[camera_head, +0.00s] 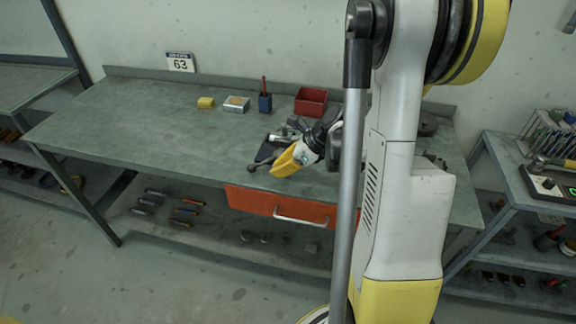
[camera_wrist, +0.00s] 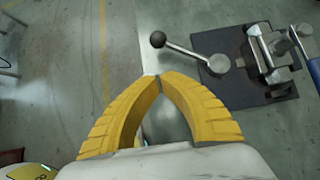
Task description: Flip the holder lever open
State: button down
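The holder lever (camera_wrist: 188,52) is a thin metal rod with a black ball at one end and a round metal hub at the other. In the wrist view it lies ahead of my gripper (camera_wrist: 160,76), its ball just beyond the fingertips and apart from them. The hub sits at the edge of a dark plate (camera_wrist: 238,93) that carries a metal clamp-like holder (camera_wrist: 272,52). My gripper's yellow fingers meet at the tips, with nothing seen between them. In the head view my gripper (camera_head: 277,172) is over the bench's front edge, partly hiding the holder; the lever's ball (camera_head: 251,168) shows left of it.
The grey bench (camera_head: 130,120) has a red drawer (camera_head: 290,206) under its front. The bench's left part is clear.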

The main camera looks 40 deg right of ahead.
aim_at(265, 161)
jog(key=w+a, duration=0.1)
jog(key=w+a+f+b, duration=0.1)
jog(key=w, duration=0.1)
jog(key=shift+a+f, duration=0.15)
jog(key=shift+f, duration=0.15)
jog(key=shift+w+a, duration=0.3)
jog(key=shift+w, duration=0.1)
